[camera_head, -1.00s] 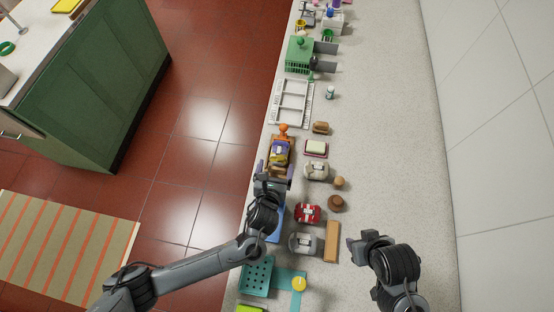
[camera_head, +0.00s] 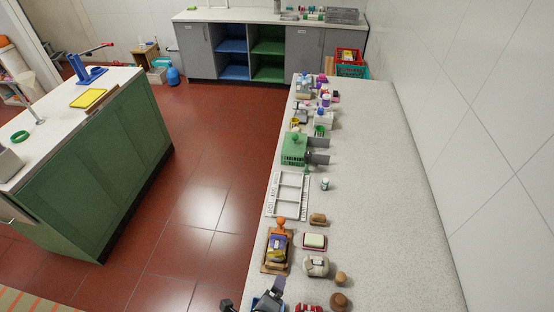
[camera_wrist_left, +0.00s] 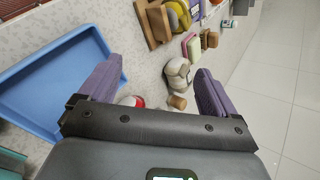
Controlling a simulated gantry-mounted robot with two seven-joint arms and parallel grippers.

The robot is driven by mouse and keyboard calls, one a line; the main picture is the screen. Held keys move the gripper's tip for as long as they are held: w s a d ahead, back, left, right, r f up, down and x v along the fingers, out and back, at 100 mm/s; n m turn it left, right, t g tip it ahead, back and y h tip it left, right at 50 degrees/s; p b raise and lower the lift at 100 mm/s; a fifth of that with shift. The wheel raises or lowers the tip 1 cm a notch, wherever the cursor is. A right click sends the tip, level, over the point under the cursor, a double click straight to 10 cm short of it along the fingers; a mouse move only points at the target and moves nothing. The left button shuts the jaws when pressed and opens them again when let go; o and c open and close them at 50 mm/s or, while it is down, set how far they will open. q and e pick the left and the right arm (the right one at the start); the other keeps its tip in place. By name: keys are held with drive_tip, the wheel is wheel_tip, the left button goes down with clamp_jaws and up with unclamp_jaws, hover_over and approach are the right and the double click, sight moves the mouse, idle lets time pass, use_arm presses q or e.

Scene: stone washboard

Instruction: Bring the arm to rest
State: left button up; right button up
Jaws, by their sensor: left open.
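My left gripper (camera_head: 270,297) is at the bottom edge of the head view, partly cut off, low over the left side of the long counter (camera_head: 385,210). In the left wrist view its two purple fingers (camera_wrist_left: 157,88) are spread wide, with nothing held between them. A blue tray (camera_wrist_left: 40,85) lies beside and beneath the left finger in that view. A wooden board (camera_head: 266,267) with a purple and yellow item (camera_head: 278,243) on it lies just beyond the gripper. My right gripper is outside both current views.
A beige bundle (camera_head: 315,265), a red bundle (camera_head: 308,308), a soap dish (camera_head: 314,241) and brown wooden pieces (camera_head: 340,279) stand close by. The counter's right side is clear.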

use_arm(q)
drive_tip(key=s+a+r+n+g+y, duration=0.1)
drive_tip(key=s+a+r+n+g, duration=0.15)
drive_tip(key=s+a+n, duration=0.65)
drive_tip(key=s+a+r+n+g+y, duration=0.15)
drive_tip(key=s+a+n+g, duration=0.3)
drive_tip(key=a+n, duration=0.9)
wheel_tip(320, 180, up, 14)
drive_tip(key=d+t+p, duration=0.1)
drive_tip(key=d+p, duration=0.1)
drive_tip(key=p, duration=1.2)
drive_tip(key=shift+s+d+n, duration=0.15)
drive_tip(key=shift+d+n, duration=0.05)
drive_tip(key=shift+n, duration=0.25)
